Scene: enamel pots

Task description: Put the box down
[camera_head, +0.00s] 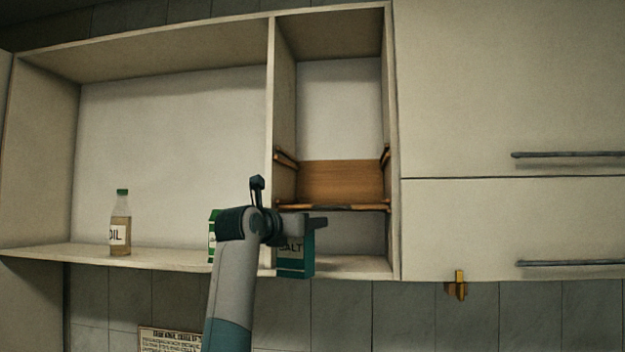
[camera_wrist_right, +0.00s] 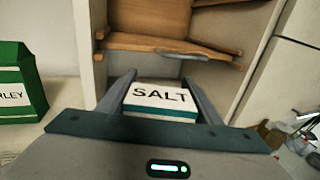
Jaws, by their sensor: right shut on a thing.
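The salt box (camera_head: 296,262), dark green with a label reading SALT, is upright in the lower part of the narrow right-hand cupboard compartment, near its front edge. My right gripper (camera_head: 308,224) is shut on it near its top. In the right wrist view the box (camera_wrist_right: 160,96) sits between the two fingers of the gripper (camera_wrist_right: 157,84). The bottom of the box overlaps the shelf board (camera_head: 352,266) in the picture; I cannot tell whether it touches. My left gripper is not in view.
A wooden rack (camera_head: 342,182) spans the compartment just above the box. A green box (camera_wrist_right: 22,85), its label ending in RLEY, stands left of the divider (camera_head: 270,120), partly behind my arm. An oil bottle (camera_head: 120,225) stands farther left. The shelf between them looks clear.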

